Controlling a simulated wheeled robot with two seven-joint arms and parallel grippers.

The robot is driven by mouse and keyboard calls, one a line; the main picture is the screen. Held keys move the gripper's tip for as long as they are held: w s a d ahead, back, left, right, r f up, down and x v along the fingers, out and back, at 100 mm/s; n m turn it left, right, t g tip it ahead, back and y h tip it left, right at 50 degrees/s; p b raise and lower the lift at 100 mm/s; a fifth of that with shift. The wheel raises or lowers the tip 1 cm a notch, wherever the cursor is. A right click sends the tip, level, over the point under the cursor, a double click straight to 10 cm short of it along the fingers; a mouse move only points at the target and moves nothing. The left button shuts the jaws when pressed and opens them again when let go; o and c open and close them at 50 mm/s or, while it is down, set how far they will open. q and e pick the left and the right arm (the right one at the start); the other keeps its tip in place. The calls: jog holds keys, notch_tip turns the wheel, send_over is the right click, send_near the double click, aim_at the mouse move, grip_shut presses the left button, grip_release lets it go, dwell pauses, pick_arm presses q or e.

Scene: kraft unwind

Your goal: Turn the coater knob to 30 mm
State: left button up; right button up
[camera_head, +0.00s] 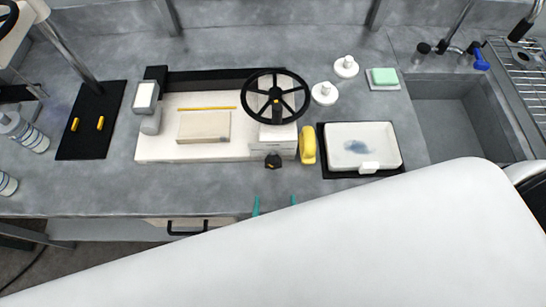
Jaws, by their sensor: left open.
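The coater (205,152) is a white, flat machine on the grey counter, with a large black spoked handwheel (275,96) at its right end. A small black knob (272,161) sits on its front face below the handwheel. Its scale marks are too small to read. My left gripper (274,203) shows only as two teal fingertips at the counter's front edge. They are apart, with nothing seen between them, in front of the knob and not touching it. The rest of the gripper is hidden behind a large white part of my body. My right gripper is not in view.
A yellow object (307,146) stands close right of the knob. Further right are a white tray (375,135) on a black mat and a sink (450,125). A black board (90,140) with yellow pieces lies left. The counter before the coater is clear.

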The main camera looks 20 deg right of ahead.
aim_at(273, 167)
pick_arm(q)
jog(key=p+x, duration=0.3)
jog(key=x, duration=0.7)
jog(key=shift+w, duration=0.1)
jog(key=shift+w+d+f, duration=0.15)
jog(key=shift+w+f, duration=0.2)
jog(key=shift+w, duration=0.1)
